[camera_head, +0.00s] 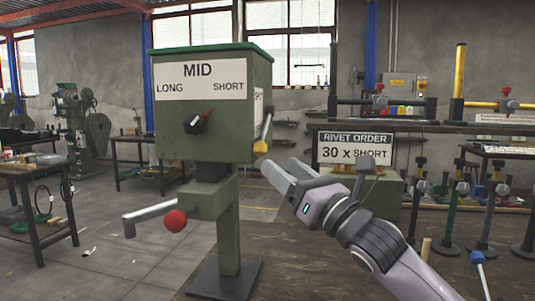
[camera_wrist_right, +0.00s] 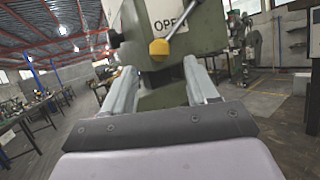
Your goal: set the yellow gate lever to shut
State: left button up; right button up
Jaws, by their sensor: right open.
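The yellow gate lever (camera_head: 262,140) hangs on the right side of the green press box (camera_head: 204,133), its knob end pointing down. In the right wrist view the yellow knob (camera_wrist_right: 160,47) is ahead of my fingers, near the middle, with a white label reading "OPE" beside it, partly cut off by the lever. My right gripper (camera_head: 275,168) is open and empty, just below and to the right of the knob. In the wrist view its two fingers (camera_wrist_right: 159,75) stand apart on either side of the knob's line, with no contact visible. My left gripper is out of view.
The press front has a black selector (camera_head: 196,122) under LONG, MID and SHORT labels. A crank with a red ball (camera_head: 175,221) sticks out below. A sign (camera_head: 355,150) reads "RIVET ORDER 30 x SHORT". Several tools stand on the right. Open floor lies at the left.

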aim_at(265, 153)
jog(key=shift+p+x, duration=0.45)
jog(key=shift+x, duration=2.45)
